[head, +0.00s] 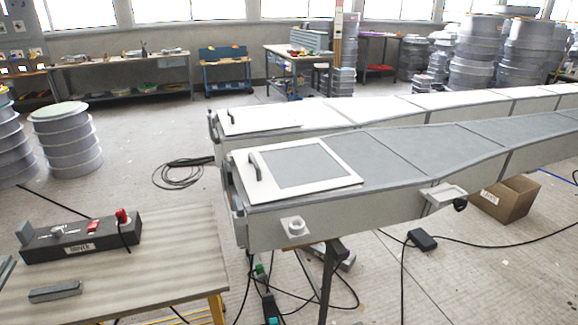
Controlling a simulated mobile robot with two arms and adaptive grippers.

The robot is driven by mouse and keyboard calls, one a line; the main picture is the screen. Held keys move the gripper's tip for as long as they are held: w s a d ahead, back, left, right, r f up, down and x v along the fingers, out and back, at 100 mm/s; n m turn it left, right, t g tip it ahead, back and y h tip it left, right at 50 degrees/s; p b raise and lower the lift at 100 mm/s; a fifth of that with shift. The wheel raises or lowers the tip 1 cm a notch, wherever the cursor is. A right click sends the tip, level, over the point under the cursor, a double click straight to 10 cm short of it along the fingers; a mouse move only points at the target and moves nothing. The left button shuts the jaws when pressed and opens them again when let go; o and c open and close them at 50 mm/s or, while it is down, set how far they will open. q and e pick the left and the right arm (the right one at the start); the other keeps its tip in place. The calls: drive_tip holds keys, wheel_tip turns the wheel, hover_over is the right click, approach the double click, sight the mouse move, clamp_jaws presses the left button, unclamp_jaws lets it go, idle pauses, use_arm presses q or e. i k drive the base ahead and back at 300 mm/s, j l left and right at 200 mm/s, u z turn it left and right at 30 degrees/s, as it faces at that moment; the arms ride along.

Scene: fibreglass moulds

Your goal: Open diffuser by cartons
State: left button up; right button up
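Two long pale moulds run from the middle to the right edge in the head view. The nearer mould (410,143) has a grey top and a white-framed panel (345,183) with a grey centre and a dark handle (256,166) at its left end. This panel lies flat on the mould. The farther mould (372,106) has a similar panel (262,118) with a dark handle, also lying flat. An open brown carton (506,200) stands on the floor beside the nearer mould. I cannot tell which part is called the diffuser. Neither gripper is in view.
A wooden table (170,245) at the front left holds a dark labelled box (80,238) with a red knob and a small grey block (55,291). Cables (182,173) lie on the floor. Stacked round drums (66,140) stand left. Floor between drums and moulds is mostly clear.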

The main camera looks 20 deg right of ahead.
sight(280, 172)
drive_tip(key=i, duration=0.9)
drive_tip(key=l+z, duration=0.05)
drive_tip(key=l, duration=0.05)
